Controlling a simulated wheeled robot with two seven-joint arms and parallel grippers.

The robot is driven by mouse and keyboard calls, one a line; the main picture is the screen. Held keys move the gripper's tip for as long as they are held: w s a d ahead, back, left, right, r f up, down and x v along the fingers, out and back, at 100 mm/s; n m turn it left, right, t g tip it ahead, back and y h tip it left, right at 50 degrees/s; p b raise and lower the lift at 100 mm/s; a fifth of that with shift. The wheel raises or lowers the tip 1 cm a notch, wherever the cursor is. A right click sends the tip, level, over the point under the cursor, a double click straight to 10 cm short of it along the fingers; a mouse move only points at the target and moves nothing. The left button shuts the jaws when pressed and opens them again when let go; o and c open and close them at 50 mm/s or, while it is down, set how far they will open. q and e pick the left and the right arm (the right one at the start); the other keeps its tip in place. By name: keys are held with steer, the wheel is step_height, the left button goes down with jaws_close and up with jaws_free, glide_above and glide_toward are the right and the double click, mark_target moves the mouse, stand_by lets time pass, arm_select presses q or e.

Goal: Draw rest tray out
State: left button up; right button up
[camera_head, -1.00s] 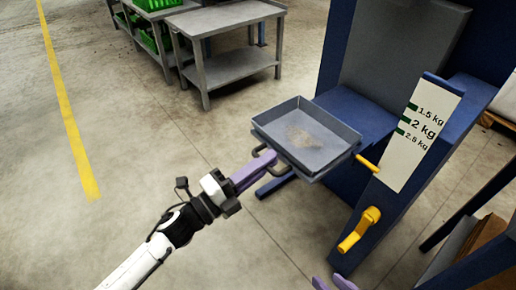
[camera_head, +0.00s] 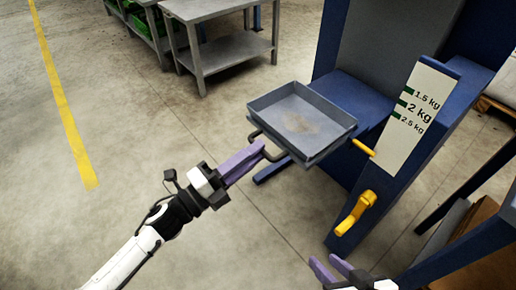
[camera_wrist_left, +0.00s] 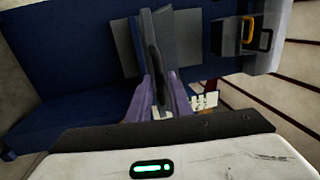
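The rest tray (camera_head: 335,113) is a shallow grey pan with a brownish patch on its floor. It juts out from the blue grader, level, with a dark bar handle (camera_head: 283,157) on its near left side. My left gripper (camera_head: 260,149) is at this handle, its purple fingers apart. In the left wrist view the dark handle (camera_wrist_left: 157,75) shows between and beyond the fingertips (camera_wrist_left: 161,82); contact is hard to tell. My right gripper (camera_head: 327,265) is open and empty at the bottom of the head view, away from the tray.
The blue grader (camera_head: 345,90) carries a weight scale plate (camera_head: 413,115), a yellow lever (camera_head: 363,147) and a yellow crank (camera_head: 356,212) right of the tray. A grey metal table (camera_head: 232,55) stands behind. The floor left of the tray is clear.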

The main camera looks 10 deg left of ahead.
arm_select(q)
steer(key=v, duration=0.8)
steer(key=shift+s+a+p, duration=0.2)
steer(key=shift+p, duration=0.2)
